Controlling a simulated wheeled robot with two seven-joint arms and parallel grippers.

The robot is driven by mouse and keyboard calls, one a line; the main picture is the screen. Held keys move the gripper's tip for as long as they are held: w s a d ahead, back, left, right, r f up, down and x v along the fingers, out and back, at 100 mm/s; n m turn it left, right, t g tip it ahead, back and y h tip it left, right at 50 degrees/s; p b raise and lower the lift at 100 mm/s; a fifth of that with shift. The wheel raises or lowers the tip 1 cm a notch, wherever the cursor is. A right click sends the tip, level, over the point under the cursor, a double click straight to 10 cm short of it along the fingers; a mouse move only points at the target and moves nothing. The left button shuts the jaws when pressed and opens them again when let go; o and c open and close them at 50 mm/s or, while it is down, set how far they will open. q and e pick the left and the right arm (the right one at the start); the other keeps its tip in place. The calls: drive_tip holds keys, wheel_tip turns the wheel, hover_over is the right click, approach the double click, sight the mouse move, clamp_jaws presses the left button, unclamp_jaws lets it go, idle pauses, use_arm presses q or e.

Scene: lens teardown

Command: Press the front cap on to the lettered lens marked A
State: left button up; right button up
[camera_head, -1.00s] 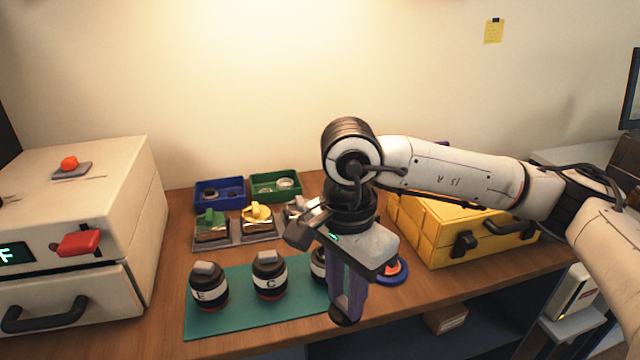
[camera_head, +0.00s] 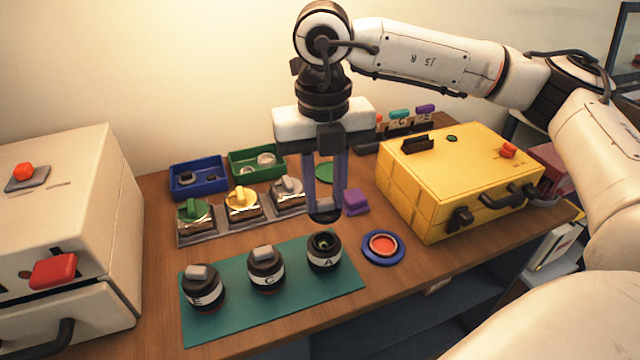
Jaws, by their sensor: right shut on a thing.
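The lens marked A (camera_head: 324,262) stands upright at the right end of the green mat (camera_head: 300,296). It is dark with a white lettered band, and its top shows an open ring with a darker inside. My right gripper (camera_head: 323,208) points down above and slightly behind lens A. It is shut on a dark round cap (camera_head: 323,214), held apart from the lens in the picture. The lens marked C (camera_head: 266,277) and the lens marked E (camera_head: 203,297) stand to the left, each with a grey block on top. My left gripper is not in view.
A blue dish with a red centre (camera_head: 382,246) lies right of the mat. A yellow case (camera_head: 440,190) stands at the right and a white machine (camera_head: 60,230) at the left. Blue (camera_head: 182,192) and green (camera_head: 238,165) trays, coloured-knob pieces and a purple block (camera_head: 354,201) lie behind.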

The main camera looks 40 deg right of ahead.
drive_tip(key=shift+f+b, duration=0.45)
drive_tip(key=shift+f, duration=0.3)
wheel_tip(320, 180, down, 4)
drive_tip(key=b, duration=0.2)
drive_tip(key=shift+b, duration=0.4)
drive_tip(key=shift+f+b, duration=0.35)
drive_tip(key=shift+f, duration=0.05)
idle(0.7)
drive_tip(key=shift+f+b, duration=0.2)
drive_tip(key=shift+b, duration=0.4)
idle(0.5)
idle(0.3)
